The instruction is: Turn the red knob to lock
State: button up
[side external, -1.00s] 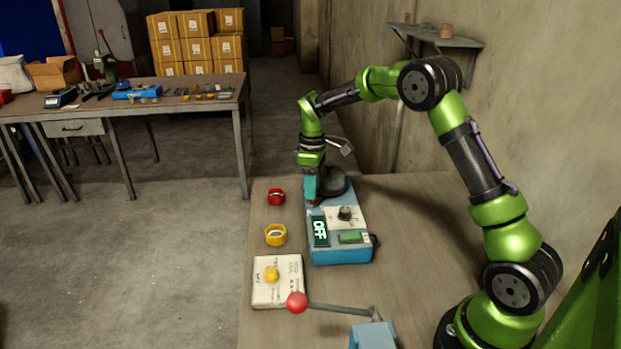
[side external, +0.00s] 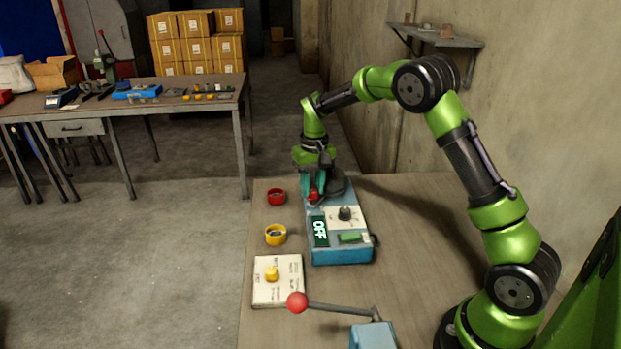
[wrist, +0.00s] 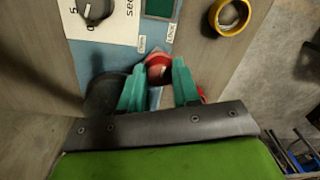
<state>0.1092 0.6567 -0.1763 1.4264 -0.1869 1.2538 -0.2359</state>
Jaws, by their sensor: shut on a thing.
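The red knob (side external: 313,196) is at the far left corner of the blue machine (side external: 340,252). My gripper (side external: 313,186) points down over it with its teal fingers on either side. In the wrist view the red knob (wrist: 158,68) sits between the two fingertips (wrist: 158,82), and my gripper is shut on it. Labels beside the knob include one that appears to read LOCK (wrist: 170,33). The knob's lower part is hidden by the fingers.
A black round part (side external: 336,186) stands close behind the gripper. A red ring (side external: 276,197) and a yellow ring (side external: 275,235) lie left of the machine. The table's right side is clear.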

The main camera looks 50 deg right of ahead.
aim_at(315, 189)
jog(key=shift+m, duration=1.1)
jog(key=shift+r, duration=0.1)
jog(key=o, duration=1.1)
jog(key=shift+c, duration=0.2)
notch_tip(315, 189, up, 17)
jog(key=shift+s+d, duration=0.2)
jog(key=shift+d, duration=0.05)
